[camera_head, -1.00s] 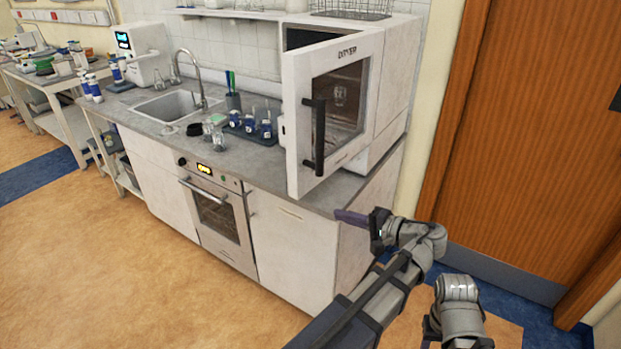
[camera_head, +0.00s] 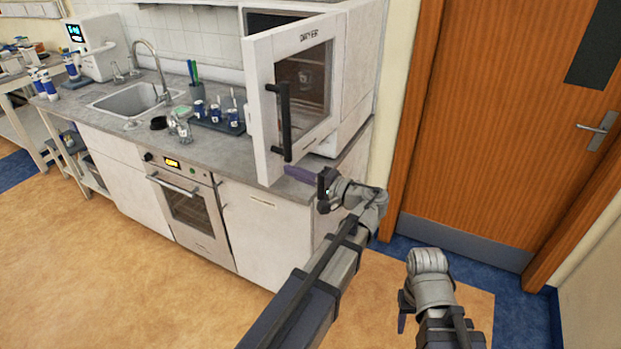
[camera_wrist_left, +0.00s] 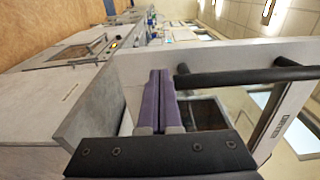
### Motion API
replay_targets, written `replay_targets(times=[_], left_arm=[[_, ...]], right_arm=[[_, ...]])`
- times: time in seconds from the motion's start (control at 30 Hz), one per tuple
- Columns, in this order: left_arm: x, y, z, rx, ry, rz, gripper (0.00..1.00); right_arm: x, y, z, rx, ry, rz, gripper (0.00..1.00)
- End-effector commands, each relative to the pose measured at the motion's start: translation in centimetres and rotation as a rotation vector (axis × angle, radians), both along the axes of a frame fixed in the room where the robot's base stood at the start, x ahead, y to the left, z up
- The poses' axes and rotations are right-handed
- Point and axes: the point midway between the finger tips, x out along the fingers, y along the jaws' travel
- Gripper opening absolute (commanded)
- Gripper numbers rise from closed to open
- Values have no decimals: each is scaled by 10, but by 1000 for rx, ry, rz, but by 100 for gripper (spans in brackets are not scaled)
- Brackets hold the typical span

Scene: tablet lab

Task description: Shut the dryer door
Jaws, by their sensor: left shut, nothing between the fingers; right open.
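The white dryer (camera_head: 361,72) stands on the right end of the counter. Its door (camera_head: 262,110) is open, swung out toward me, with a glass window and a black vertical handle (camera_head: 284,120). In the left wrist view the handle (camera_wrist_left: 250,76) is a dark bar right of the fingers, and the door (camera_wrist_left: 225,58) lies behind them. My left gripper (camera_head: 290,171) is shut and empty, its purple fingers close to the door's lower edge, below the handle; I cannot tell if they touch. The shut fingers also show in the left wrist view (camera_wrist_left: 159,78). My right gripper (camera_head: 402,318) hangs low at right, away from the door.
The counter (camera_head: 215,148) holds a sink (camera_head: 128,97), glassware and a tray of blue-labelled bottles (camera_head: 215,120) left of the dryer. An oven (camera_head: 192,210) is built in below. A wooden door (camera_head: 480,130) is at right. The floor in front is clear.

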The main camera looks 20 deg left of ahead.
Motion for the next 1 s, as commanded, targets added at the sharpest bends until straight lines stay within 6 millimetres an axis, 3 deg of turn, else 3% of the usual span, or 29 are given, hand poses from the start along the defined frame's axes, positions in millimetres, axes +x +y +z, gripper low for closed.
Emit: replay_targets(times=[0.1,0.3,0.83,1.0], left_arm=[[3,20,0,0,0,3,0],[6,40,0,0,0,1,0],[7,47,0,0,0,-2,0],[6,60,0,0,0,-28,0]], right_arm=[[0,0,0,0,0,0,50],[0,0,0,0,0,0,50],[0,0,0,0,0,0,50],[0,0,0,0,0,0,50]])
